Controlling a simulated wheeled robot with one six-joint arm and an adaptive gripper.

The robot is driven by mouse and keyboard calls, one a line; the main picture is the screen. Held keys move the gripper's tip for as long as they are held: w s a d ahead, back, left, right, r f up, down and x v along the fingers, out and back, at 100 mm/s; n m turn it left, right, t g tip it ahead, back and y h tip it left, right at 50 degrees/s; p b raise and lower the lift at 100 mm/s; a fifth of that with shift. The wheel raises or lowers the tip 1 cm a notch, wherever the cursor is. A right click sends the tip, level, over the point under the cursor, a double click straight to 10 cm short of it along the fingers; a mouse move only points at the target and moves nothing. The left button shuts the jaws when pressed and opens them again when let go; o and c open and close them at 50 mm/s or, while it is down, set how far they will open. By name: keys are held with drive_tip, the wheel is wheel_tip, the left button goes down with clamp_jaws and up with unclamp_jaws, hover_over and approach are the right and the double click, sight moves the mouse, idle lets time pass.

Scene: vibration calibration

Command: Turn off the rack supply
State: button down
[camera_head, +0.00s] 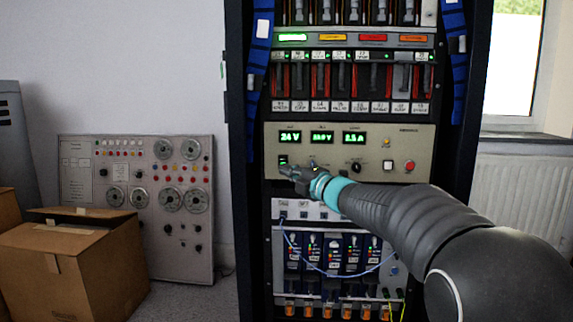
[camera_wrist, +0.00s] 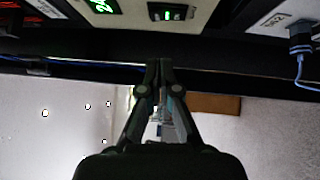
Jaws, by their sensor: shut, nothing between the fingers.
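The rack supply (camera_head: 352,170) is a beige panel in the rack with three lit green displays reading about 24 V, an unclear middle value and 2.5 A. A small rocker switch (camera_head: 283,160) with a green light sits at its left, below the first display; it also shows lit in the wrist view (camera_wrist: 167,15). My gripper (camera_head: 285,171) is shut and empty, just below the switch. In the wrist view my gripper (camera_wrist: 159,65) points toward the panel's lower edge; contact cannot be told.
Above the panel are rows of labelled modules (camera_head: 350,80). Below it are blue modules with a looping blue cable (camera_head: 335,272). A grey instrument panel (camera_head: 140,200) and cardboard boxes (camera_head: 75,270) stand at the left. A window and radiator (camera_head: 520,190) are at the right.

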sight(283, 163)
drive_tip(key=w, duration=0.3)
drive_tip(key=w+a, duration=0.1)
drive_tip(key=w, duration=0.1)
drive_tip(key=shift+r+p, duration=0.3)
drive_tip(key=shift+w+r+p, duration=0.1)
drive_tip(key=shift+r+p, duration=0.05)
drive_tip(key=shift+p, duration=0.25)
drive_tip(key=shift+r+p, duration=0.15)
drive_tip(key=shift+p, duration=0.25)
drive_tip(key=shift+f, duration=0.2)
